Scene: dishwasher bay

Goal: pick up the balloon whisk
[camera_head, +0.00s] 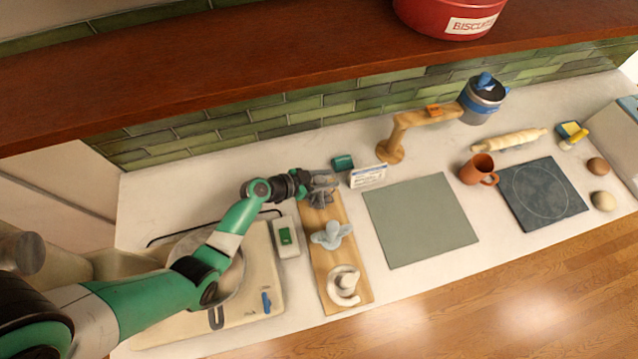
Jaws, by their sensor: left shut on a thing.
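My left gripper (312,182) reaches in from the left over the far end of the wooden board (323,262). It is shut on a small grey thing there, which I take to be the balloon whisk (322,199). The fingers hide much of its shape, and I cannot tell whether it still touches the board. A pale grey beater-like piece (332,236) lies mid-board. A white curved piece (343,285) lies at the near end. My right gripper is not in view.
A green-screened scale (286,237) stands left of the board, beside a bowl (229,283) under my arm. A small teal box (342,162) and a white card (368,176) stand close right of the gripper. The green mat (420,220) is clear. A shelf (240,65) overhangs the back.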

